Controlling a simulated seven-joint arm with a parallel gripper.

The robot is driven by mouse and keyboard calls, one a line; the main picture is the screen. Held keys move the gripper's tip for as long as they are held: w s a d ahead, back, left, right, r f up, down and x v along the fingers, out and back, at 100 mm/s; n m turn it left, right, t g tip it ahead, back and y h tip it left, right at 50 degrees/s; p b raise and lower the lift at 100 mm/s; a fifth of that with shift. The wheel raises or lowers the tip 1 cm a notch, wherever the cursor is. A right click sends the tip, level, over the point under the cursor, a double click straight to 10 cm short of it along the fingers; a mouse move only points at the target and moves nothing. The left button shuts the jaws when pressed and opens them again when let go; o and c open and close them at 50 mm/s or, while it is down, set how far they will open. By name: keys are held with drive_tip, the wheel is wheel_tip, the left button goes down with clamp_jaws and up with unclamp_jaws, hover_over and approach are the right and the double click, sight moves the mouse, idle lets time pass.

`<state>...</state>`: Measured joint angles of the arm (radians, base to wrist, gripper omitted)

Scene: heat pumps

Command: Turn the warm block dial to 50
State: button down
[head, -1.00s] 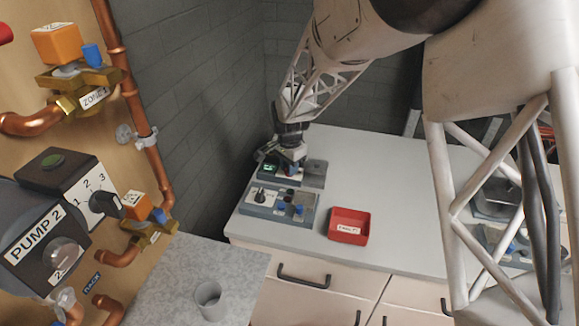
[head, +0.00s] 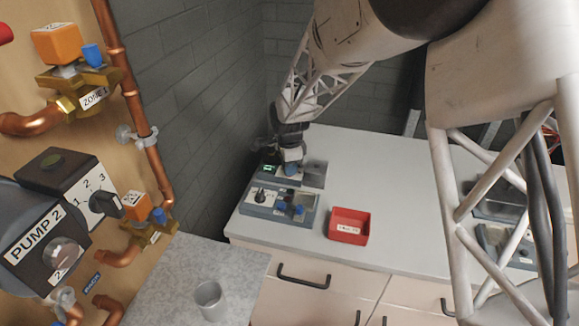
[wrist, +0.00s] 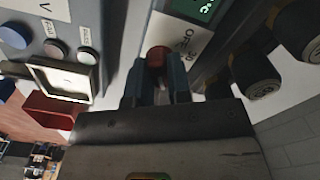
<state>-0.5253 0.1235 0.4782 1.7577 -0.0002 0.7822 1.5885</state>
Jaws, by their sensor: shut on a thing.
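The warm block unit is at the back left of the bench in the head view, with a small green lit display (head: 268,168). The display also shows in the wrist view (wrist: 196,8), cut off, with its number unreadable. My gripper (head: 291,168) reaches down over this unit. In the wrist view, my gripper (wrist: 158,72) has its two blue-grey fingers closed on the dial beside the display. A round red-brown piece (wrist: 157,56) shows between the fingertips. The fingers hide most of the dial, so its pointer cannot be read.
A grey control unit (head: 262,205) with a black knob and blue knobs stands in front. A red tray (head: 348,226) lies to its right. A grey cup (head: 209,300) stands on the nearer counter. Pipes and Pump 2 (head: 35,235) fill the left. The bench's middle is clear.

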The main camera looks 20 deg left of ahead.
drive_tip(key=c, duration=1.1)
unclamp_jaws()
drive_tip(key=shift+o, duration=0.2)
drive_tip(key=shift+r, duration=0.15)
drive_tip(key=shift+r, duration=3.75)
